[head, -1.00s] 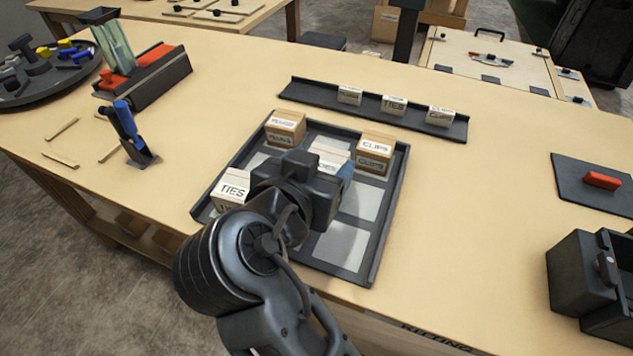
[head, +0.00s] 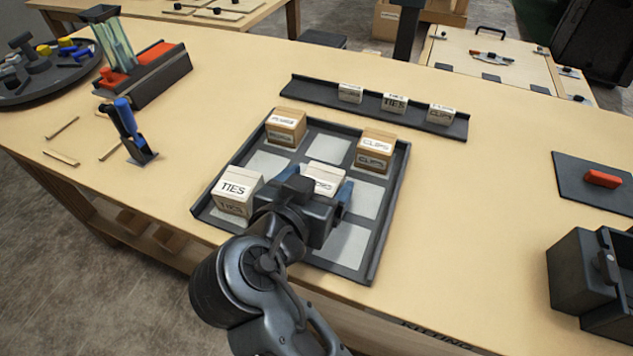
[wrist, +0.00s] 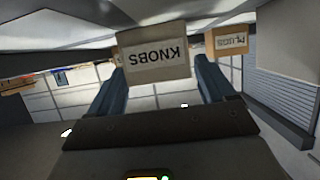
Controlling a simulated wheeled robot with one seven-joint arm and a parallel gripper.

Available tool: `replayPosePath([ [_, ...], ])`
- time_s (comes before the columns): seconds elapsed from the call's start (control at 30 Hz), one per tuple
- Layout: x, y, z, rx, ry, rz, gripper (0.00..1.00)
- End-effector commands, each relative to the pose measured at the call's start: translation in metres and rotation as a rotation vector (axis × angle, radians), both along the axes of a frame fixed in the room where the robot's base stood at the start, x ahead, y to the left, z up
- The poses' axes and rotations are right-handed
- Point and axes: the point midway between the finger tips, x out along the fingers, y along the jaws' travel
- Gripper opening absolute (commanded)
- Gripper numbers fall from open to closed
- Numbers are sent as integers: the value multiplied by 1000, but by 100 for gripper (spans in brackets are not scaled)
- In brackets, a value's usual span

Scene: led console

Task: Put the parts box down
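The parts box (head: 324,179), pale with a white label, is between the blue fingers of my gripper (head: 322,192), over the middle of the dark tray (head: 374,232). In the wrist view its label reads KNOBS, upside down, and the box (wrist: 156,55) fills the gap between the two fingertips. My gripper looks shut on it. My wrist hides the lower part of the box in the head view, so I cannot tell whether its underside touches the tray.
The tray also holds a TIES box (head: 236,191) at left, a PLUGS box (head: 286,127) at back left and a CLIPS box (head: 375,152) at back right. A rack (head: 318,97) with small labelled blocks stands behind. Bare table lies right of the tray.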

Motion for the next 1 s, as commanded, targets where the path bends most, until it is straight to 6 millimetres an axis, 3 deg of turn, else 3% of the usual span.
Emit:
replayPosePath([
  [0.1, 0, 0, 0, 0, 0, 0, 93],
  [0.47, -4, 2, 5, 0, 0, 2, 93],
  [1.0, -89, 33, 42, 0, -2, 3, 93],
])
